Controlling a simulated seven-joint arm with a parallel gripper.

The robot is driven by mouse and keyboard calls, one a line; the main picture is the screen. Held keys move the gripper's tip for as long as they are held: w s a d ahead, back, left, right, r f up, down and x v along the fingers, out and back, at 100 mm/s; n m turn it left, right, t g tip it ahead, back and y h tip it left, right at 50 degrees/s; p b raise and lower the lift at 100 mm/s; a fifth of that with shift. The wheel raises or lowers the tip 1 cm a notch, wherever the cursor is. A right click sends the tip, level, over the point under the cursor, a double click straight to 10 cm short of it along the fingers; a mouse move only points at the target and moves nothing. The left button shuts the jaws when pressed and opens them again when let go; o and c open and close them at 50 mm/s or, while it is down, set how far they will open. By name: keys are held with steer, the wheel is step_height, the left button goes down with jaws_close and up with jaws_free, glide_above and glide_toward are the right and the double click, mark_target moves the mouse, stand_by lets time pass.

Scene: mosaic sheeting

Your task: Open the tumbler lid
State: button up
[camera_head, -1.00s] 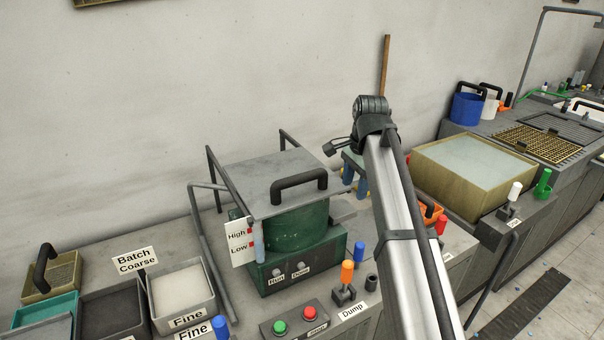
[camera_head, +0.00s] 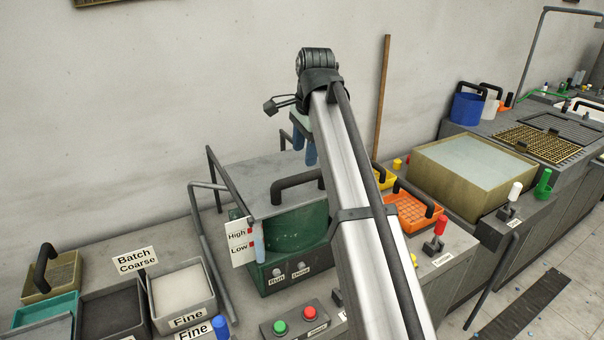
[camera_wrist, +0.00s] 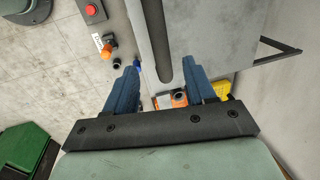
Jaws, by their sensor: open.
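A black bar handle (camera_head: 290,183) stands on the lid's front part, partly hidden by my arm. My gripper (camera_head: 304,150) is open and empty, its blue fingers pointing down above the lid's far right part in the head view. In the wrist view, the dark handle (camera_wrist: 160,45) runs between and beyond the open fingers (camera_wrist: 159,68), with the grey lid (camera_wrist: 220,45) to the right. The fingers appear apart from the handle.
Thin black rods (camera_head: 228,182) rise beside the lid. A control box (camera_head: 295,322) with green and red buttons stands in front. Sand bins (camera_head: 182,290) are at left. An orange basket (camera_head: 412,210) and a large tank (camera_head: 475,170) are at right. The wall is behind.

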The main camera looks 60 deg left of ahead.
mark_target(302, 175)
steer(key=f, duration=0.2)
steer(key=a+f, duration=0.1)
steer(key=f, duration=0.5)
steer(key=shift+a, duration=0.3)
steer(key=shift+c, duration=0.4)
jaws_close()
